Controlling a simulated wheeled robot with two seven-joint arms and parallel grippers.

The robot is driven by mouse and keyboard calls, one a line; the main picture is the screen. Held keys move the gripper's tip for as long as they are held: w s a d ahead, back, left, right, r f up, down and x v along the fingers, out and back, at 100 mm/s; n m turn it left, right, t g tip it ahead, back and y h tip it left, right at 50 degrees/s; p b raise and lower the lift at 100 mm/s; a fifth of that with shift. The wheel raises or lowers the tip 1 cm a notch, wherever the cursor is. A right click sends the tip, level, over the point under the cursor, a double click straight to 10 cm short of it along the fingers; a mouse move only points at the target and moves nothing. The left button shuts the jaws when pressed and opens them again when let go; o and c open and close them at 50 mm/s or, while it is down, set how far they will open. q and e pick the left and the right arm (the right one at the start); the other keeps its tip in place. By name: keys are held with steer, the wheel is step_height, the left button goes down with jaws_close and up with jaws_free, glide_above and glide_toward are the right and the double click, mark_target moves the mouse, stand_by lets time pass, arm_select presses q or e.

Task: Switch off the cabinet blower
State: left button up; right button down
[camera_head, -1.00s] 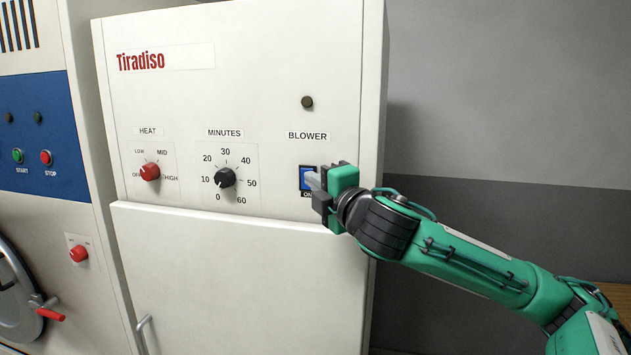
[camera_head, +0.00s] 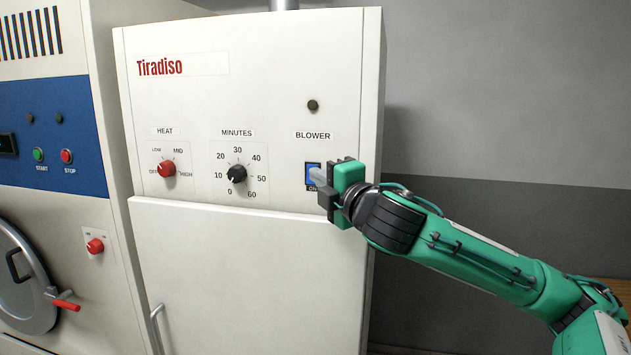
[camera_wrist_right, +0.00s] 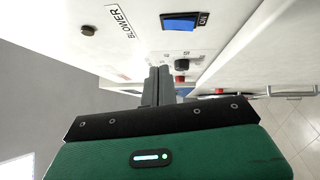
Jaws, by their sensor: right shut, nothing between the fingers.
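The white cabinet (camera_head: 180,110) marked Tiradiso carries a blue blower rocker switch (camera_head: 312,172) under the BLOWER label, with an ON mark below it. The switch also shows in the right wrist view (camera_wrist_right: 180,23). A dark, unlit round lamp (camera_head: 313,105) sits above the label. My right gripper (camera_head: 318,177) is shut and empty, with its fingertips at the switch, covering part of it in the head view. In the wrist view its fingers (camera_wrist_right: 158,72) appear beside the switch; I cannot tell whether they touch the panel. My left gripper is not in view.
A red heat knob (camera_head: 166,169) and a black minutes knob (camera_head: 237,174) sit left of the switch. The cabinet door (camera_head: 250,260) is shut below the panel. Another machine with a blue panel (camera_head: 50,135) stands at the left. A grey wall is at the right.

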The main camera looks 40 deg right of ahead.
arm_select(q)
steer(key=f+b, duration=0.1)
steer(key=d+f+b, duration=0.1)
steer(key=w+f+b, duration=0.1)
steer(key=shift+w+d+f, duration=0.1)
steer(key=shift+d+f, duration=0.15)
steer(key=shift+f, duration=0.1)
arm_select(e)
steer(key=s, duration=0.7)
steer(key=shift+s+d, duration=0.15)
steer(key=shift+d, duration=0.1)
steer(key=shift+s+a, duration=0.1)
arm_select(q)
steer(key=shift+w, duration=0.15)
arm_select(e)
steer(key=shift+f, duration=0.1)
